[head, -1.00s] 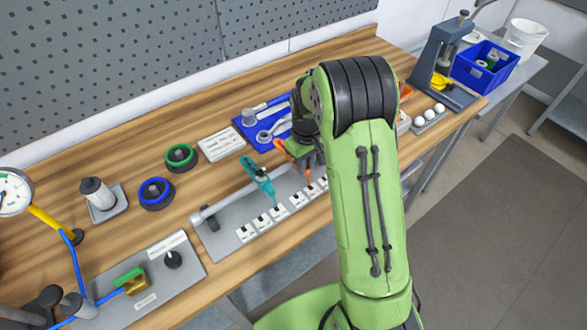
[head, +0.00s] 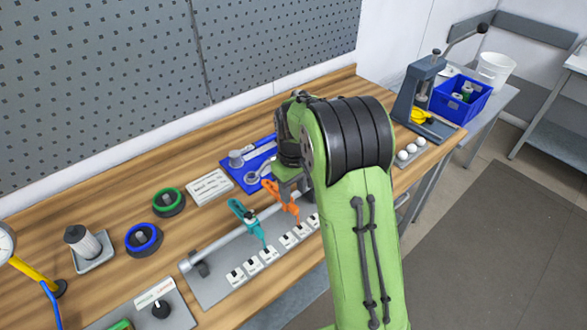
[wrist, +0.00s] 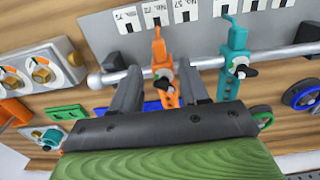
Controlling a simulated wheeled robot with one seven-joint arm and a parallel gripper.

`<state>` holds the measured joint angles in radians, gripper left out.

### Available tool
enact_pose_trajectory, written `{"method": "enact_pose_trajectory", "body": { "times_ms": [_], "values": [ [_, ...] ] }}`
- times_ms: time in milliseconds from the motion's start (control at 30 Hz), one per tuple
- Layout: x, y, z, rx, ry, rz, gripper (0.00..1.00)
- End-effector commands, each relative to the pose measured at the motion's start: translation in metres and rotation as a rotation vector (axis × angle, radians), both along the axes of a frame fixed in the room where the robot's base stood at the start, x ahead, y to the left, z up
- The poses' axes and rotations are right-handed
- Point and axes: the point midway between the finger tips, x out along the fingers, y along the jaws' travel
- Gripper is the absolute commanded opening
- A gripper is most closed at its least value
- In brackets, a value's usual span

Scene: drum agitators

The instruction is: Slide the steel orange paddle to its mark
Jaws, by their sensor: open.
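The orange paddle (head: 281,198) hangs on a steel rod (head: 225,240) over a grey plate with a row of white marks. It also shows in the wrist view (wrist: 159,52), its narrow tip near the card "No. 72" (wrist: 157,15). My gripper (wrist: 163,78) is open, with one finger on each side of the orange paddle and visible gaps between. A teal paddle (wrist: 233,66) is on the same rod, just right of my right finger. In the head view my arm mostly hides my gripper and the right end of the rod.
A rod end support (wrist: 308,34) stands beyond the teal paddle. A blue tool tray (head: 250,175) lies behind the rod, and green (head: 168,201) and blue (head: 144,238) rings lie to the left. An orange-and-white dial unit (wrist: 40,72) is left in the wrist view.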

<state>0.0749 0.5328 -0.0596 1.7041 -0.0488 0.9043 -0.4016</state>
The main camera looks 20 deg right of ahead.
Motion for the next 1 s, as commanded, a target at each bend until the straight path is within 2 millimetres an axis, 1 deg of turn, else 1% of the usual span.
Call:
{"method": "enact_pose_trajectory", "body": {
  "times_ms": [33, 100, 200, 333, 400, 500, 900, 967, 1000],
  "values": [
    [0.001, 0.000, 0.018, -0.001, -0.007, 0.000, 0.45],
    [0.001, 0.000, 0.038, 0.000, -0.005, 0.000, 0.45],
    [0.001, 0.000, 0.064, 0.000, -0.005, 0.001, 0.45],
    [0.001, 0.000, 0.088, 0.000, -0.002, 0.001, 0.45],
    [0.001, 0.000, 0.095, 0.000, -0.002, 0.001, 0.45],
    [0.000, 0.000, 0.099, 0.000, 0.001, 0.000, 0.45],
    [0.000, 0.000, 0.098, 0.000, 0.000, 0.000, 0.45],
    [-0.003, 0.001, 0.103, 0.000, -0.009, -0.004, 0.45],
    [-0.009, 0.003, 0.109, 0.001, -0.022, -0.013, 0.45]
  ]
}}
